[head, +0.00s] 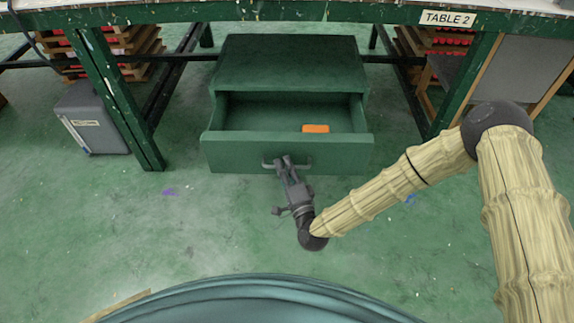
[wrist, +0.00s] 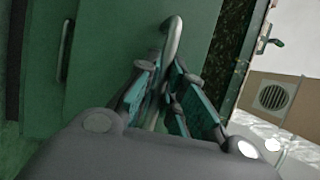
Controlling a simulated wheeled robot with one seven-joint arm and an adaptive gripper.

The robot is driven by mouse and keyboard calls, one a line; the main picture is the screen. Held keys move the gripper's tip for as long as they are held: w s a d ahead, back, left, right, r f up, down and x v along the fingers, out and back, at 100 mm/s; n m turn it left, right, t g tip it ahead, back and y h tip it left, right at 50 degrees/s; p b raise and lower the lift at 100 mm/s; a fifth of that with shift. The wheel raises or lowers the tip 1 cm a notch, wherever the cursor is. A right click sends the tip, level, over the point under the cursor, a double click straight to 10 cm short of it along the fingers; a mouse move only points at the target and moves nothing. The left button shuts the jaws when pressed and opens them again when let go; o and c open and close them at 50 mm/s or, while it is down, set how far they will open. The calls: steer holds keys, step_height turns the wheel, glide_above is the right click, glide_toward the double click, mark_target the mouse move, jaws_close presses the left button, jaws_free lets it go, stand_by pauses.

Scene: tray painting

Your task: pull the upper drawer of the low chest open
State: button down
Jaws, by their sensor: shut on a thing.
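The low green chest (head: 290,62) stands on the floor under the table. Its upper drawer (head: 225,152) is pulled out, and its inside shows from above. An orange block (head: 316,129) lies in the drawer, right of the middle. My gripper (head: 283,162) is at the drawer's front, shut on the grey bar handle (head: 268,164). In the wrist view my gripper (wrist: 165,85) has its fingers on both sides of the upper handle (wrist: 174,38). A second handle (wrist: 64,50) shows on the chest's front to the left in that view.
A green table frame (head: 118,100) labelled TABLE 2 stands over and around the chest, with legs on both sides. A grey box (head: 92,118) stands at left. The paint-specked floor (head: 170,225) before the chest is mostly clear.

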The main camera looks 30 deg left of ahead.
steer(key=c, duration=1.8)
jaws_free()
steer(key=shift+s+a, duration=0.3)
steer(key=shift+a, duration=0.05)
steer(key=shift+w+d, duration=0.2)
steer(key=shift+d, duration=0.05)
steer(key=shift+s+d, duration=0.1)
steer(key=shift+d, duration=0.05)
steer(key=v, duration=1.1)
steer(key=shift+s+d+f, duration=0.1)
steer(key=shift+s+d, duration=0.1)
steer(key=shift+s, duration=0.05)
